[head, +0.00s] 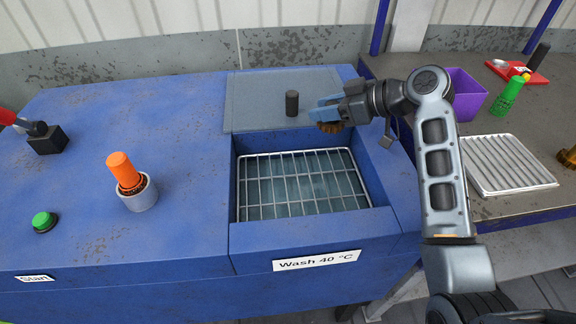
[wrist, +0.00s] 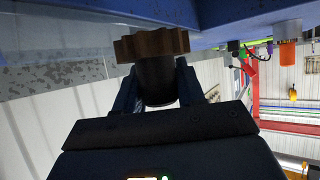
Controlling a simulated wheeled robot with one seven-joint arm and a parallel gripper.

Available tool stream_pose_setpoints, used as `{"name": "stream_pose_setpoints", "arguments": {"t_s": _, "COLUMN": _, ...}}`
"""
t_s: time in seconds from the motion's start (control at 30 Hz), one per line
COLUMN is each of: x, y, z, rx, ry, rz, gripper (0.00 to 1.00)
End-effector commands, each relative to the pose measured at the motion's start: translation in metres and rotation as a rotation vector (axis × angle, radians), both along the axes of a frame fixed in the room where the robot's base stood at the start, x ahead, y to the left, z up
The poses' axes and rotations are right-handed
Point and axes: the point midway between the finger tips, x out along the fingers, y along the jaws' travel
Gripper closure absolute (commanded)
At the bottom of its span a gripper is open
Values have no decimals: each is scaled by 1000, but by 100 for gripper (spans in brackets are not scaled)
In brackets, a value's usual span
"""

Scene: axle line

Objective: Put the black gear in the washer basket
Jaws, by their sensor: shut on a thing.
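My gripper (head: 322,114) is above the back right edge of the open wash basin. It is shut on a brown gear (head: 330,127). In the wrist view the fingers are around the dark hub of this gear (wrist: 152,44), whose toothed rim sticks out past the fingertips. The gear looks brown, not black. The washer basket (head: 300,184) is a wire grid in the basin, in front of and below my gripper, and it looks empty. I see no gear that is clearly black.
The grey lid (head: 265,88) with a black knob (head: 292,103) lies behind the basin. An orange-handled tool stands in a grey cup (head: 142,196) on the blue washer. A white rack (head: 505,165), a purple bin (head: 466,92) and a brass part (head: 567,157) are on the right bench.

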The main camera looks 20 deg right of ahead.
Motion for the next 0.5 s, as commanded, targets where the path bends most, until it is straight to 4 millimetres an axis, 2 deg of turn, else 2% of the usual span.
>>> {"name": "stream_pose_setpoints", "arguments": {"t_s": 0.5, "x": -9, "y": 94, "z": -54, "rx": 0, "ry": 0, "rz": 3, "gripper": 100}}
